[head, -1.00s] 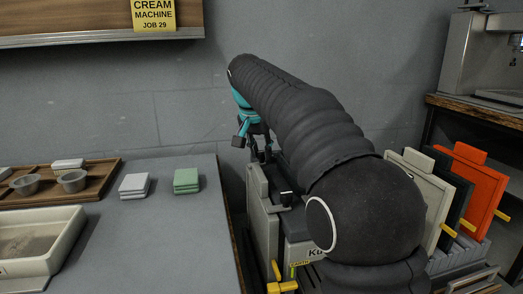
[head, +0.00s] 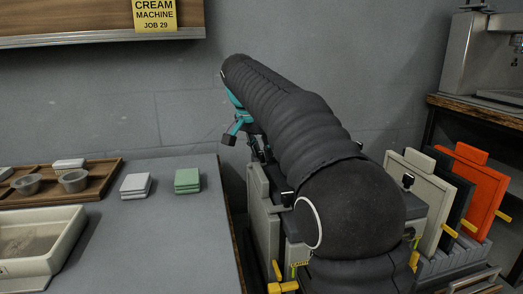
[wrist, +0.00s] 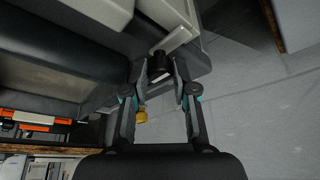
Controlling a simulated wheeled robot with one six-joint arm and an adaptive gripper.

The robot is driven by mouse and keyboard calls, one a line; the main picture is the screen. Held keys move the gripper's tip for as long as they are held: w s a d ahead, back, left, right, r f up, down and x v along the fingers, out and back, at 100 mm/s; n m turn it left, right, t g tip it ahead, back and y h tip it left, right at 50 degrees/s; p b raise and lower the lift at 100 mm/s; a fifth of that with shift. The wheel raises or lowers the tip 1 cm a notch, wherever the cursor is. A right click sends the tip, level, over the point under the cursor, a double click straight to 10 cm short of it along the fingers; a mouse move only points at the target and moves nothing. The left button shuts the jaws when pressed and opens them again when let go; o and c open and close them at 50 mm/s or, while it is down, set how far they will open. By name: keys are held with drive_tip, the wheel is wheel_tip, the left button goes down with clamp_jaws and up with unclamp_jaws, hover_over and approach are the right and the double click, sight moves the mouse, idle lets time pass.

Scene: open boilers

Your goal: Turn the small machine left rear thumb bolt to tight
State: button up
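The small machine (head: 263,215) stands right of the grey table, largely hidden behind my arm in the head view. One black thumb bolt (head: 287,198) shows on its near left part and another (head: 408,181) at its right. In the wrist view, a black thumb bolt (wrist: 160,66) sits at the corner of the grey machine top, between my fingertips. My gripper (wrist: 160,70) is open around this bolt, a finger on each side with what looks like a narrow gap. In the head view, my gripper (head: 246,145) reaches down behind the machine's left side, its tips mostly hidden.
A grey table (head: 150,240) at left holds a wooden tray (head: 105,178), white and green blocks (head: 187,181) and a cream basin (head: 70,240). A rack (head: 460,262) with upright panels, one orange (head: 478,185), stands at right. The grey wall is close behind.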

drive_tip(key=o, duration=0.3)
drive_tip(key=shift+r, duration=0.1)
drive_tip(key=shift+v, duration=5.9)
drive_tip(key=shift+s, duration=0.1)
